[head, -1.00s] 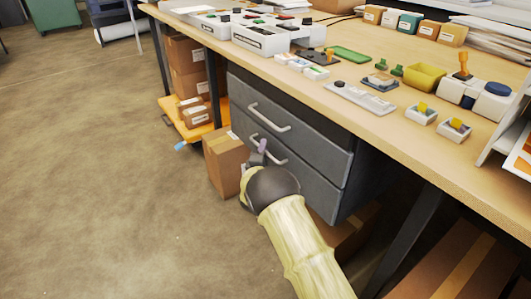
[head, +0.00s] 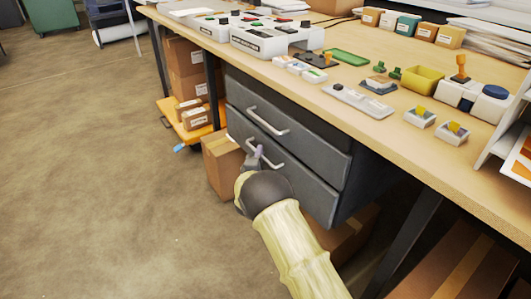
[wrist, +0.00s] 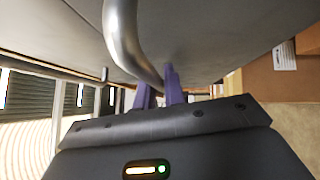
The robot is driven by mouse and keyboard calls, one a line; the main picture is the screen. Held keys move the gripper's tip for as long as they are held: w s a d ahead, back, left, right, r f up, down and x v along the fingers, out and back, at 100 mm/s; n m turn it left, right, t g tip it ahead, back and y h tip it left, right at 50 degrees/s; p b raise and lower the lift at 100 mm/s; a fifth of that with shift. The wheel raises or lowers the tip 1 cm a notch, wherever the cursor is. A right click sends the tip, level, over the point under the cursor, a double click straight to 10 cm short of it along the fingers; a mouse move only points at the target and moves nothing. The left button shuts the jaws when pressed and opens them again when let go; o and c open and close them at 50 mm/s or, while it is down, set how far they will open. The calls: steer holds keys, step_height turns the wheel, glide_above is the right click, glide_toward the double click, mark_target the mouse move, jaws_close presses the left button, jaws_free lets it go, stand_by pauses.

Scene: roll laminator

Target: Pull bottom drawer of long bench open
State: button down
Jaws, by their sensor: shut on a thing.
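The long bench (head: 420,158) has a dark grey drawer unit under its top. The bottom drawer (head: 310,196) is the lower of two visible fronts and has a curved metal handle (head: 278,166). Its front looks nearly in line with the one above; I cannot tell whether a small gap exists. My gripper (head: 258,154) is at this handle, reaching from the front, with its fingers partly hidden by my wrist. In the wrist view, the purple fingers (wrist: 159,92) are shut on the lower end of the handle (wrist: 123,38), close to the drawer face.
The top drawer (head: 290,128) looks closed. A cardboard box (head: 221,163) stands on the floor left of the drawers, beside an orange cart (head: 190,132) with boxes. More cardboard (head: 445,265) lies under the bench at right. The floor in front and left is clear.

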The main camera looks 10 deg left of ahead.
steer(key=s+a+p, duration=0.4)
steer(key=s+a, duration=1.1)
steer(key=s, duration=0.2)
steer(key=shift+a, duration=0.1)
steer(key=c, duration=1.6)
jaws_free()
steer(key=shift+o, duration=0.5)
steer(key=shift+s, duration=0.1)
steer(key=s+d+f+p, duration=0.1)
steer(key=s+f+p, duration=0.1)
steer(key=s, duration=1.5)
steer(key=shift+d+f+p, duration=0.15)
steer(key=shift+p, duration=0.4)
